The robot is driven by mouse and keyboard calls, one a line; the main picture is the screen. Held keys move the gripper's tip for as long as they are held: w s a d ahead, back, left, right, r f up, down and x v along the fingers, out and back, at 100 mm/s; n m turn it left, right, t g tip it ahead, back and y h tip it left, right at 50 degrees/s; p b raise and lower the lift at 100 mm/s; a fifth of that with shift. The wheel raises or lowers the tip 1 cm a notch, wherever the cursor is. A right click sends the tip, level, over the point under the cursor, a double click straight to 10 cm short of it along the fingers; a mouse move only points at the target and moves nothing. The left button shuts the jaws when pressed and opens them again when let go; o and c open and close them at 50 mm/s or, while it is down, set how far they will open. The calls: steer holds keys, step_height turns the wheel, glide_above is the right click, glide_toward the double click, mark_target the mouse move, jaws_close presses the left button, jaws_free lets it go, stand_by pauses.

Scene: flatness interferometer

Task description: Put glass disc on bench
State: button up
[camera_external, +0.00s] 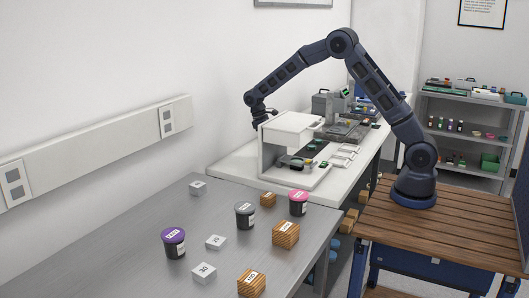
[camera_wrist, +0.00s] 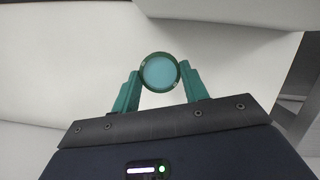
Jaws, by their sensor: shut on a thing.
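In the wrist view, a round pale-blue glass disc (camera_wrist: 160,72) with a dark green rim sits between the two green fingers of my gripper (camera_wrist: 160,80). The fingers are shut on its sides. The bench (camera_external: 235,165) is a long white top along the wall in the external view. In that view my gripper (camera_external: 262,122) is over the far left part of the bench, close to the wall and behind a white instrument housing (camera_external: 290,128). The disc is too small to make out there.
The white housing stands beside my gripper, with small parts at its base. Further back on the bench are a grey case (camera_external: 325,104) and trays (camera_external: 348,130). A grey table (camera_external: 120,225) in front holds tubs, wooden blocks and numbered white blocks. Bare bench shows left of the housing.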

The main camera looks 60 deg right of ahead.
steer(key=m+y, duration=0.1)
steer(key=m, duration=0.4)
steer(key=shift+d+m+y, duration=0.1)
steer(key=shift+m+y, duration=0.2)
steer(key=shift+y, duration=0.1)
steer(key=shift+m, duration=0.3)
steer(key=shift+r, duration=0.25)
step_height(320, 180, up, 19)
steer(key=m, duration=0.2)
glide_above(304, 156)
steer(key=d, duration=0.1)
steer(key=shift+n+y, duration=0.3)
steer(key=shift+w+f, duration=0.2)
steer(key=shift+f, duration=4.05)
steer(key=shift+w+f, duration=0.15)
steer(key=shift+f, duration=4.05)
steer(key=shift+w+f, duration=0.2)
steer(key=shift+f, duration=4.05)
steer(key=shift+f, duration=0.4)
steer(key=o, duration=1.2)
steer(key=shift+c, duration=0.2)
